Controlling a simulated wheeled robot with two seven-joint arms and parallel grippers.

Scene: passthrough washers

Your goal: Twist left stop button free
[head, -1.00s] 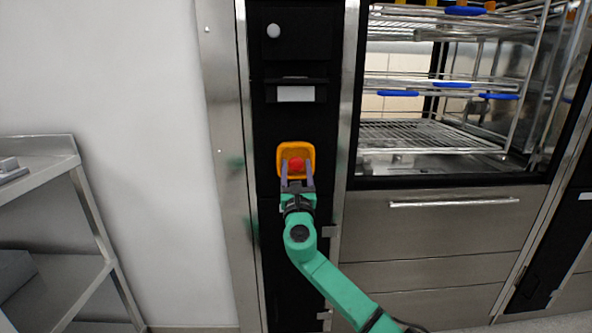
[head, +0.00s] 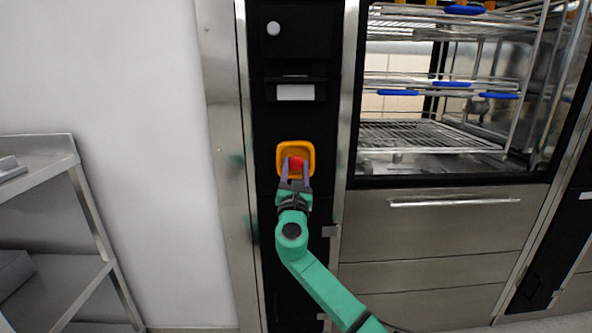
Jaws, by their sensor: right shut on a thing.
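The left stop button (head: 296,163) is a red knob on a square yellow housing (head: 296,146), set in the black control panel of the washer. My right gripper (head: 296,168) reaches it from below. Its two grey fingers stand on either side of the red knob and are shut on it. The fingers hide the lower edge of the knob and part of the housing. My left gripper is not in view.
A white round knob (head: 273,28) and a white label (head: 295,92) sit higher on the black panel. To the right is the washer's glass chamber with wire racks (head: 430,134) above a steel drawer with a handle (head: 455,201). A steel shelf unit (head: 88,208) stands at the left by the white wall.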

